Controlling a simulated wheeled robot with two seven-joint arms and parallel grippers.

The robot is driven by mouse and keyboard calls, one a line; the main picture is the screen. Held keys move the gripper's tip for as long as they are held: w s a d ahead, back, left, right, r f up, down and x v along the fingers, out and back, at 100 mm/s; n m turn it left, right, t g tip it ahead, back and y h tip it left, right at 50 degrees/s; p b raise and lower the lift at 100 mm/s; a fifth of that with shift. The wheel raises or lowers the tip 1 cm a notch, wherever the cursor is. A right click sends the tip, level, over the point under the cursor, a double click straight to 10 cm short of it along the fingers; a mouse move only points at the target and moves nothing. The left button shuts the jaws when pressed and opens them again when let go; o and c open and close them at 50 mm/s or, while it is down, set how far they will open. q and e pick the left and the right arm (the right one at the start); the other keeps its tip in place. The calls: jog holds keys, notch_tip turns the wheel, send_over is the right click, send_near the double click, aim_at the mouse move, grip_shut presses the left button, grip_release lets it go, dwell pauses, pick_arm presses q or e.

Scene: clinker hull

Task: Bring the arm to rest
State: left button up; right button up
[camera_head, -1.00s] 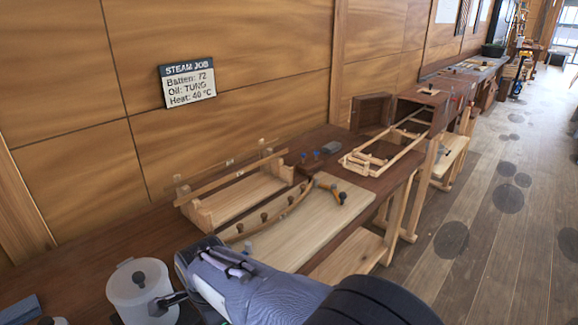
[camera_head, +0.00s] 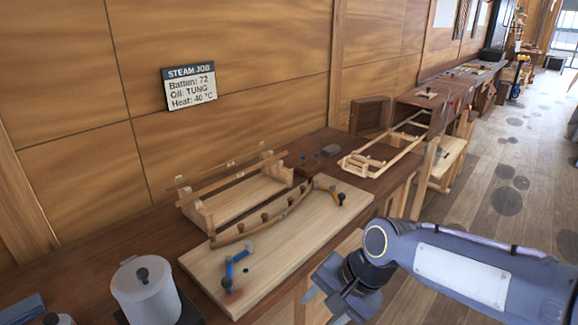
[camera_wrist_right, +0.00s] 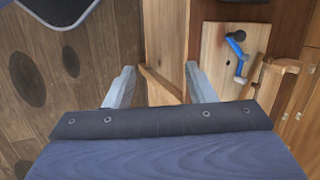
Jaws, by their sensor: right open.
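My right arm (camera_head: 455,265) comes in from the right in the head view, over the floor beside the bench. My left gripper is not in view.
A pale board (camera_head: 290,235) with a curved batten, pegs and a blue-handled clamp (camera_head: 232,268) lies on the bench. A white lidded pot (camera_head: 146,292) stands at the lower left. A slatted rack (camera_head: 245,190) stands behind. The floor (camera_head: 480,195) at right is open.

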jog(key=s+d+f+n+t+h, duration=0.1)
jog(key=s+d+n+t, duration=0.3)
jog(key=s+d, duration=1)
jog(key=shift+s+d+f+n, duration=0.15)
jog(key=shift+s+f+n, duration=0.15)
jog(key=shift+n, duration=0.6)
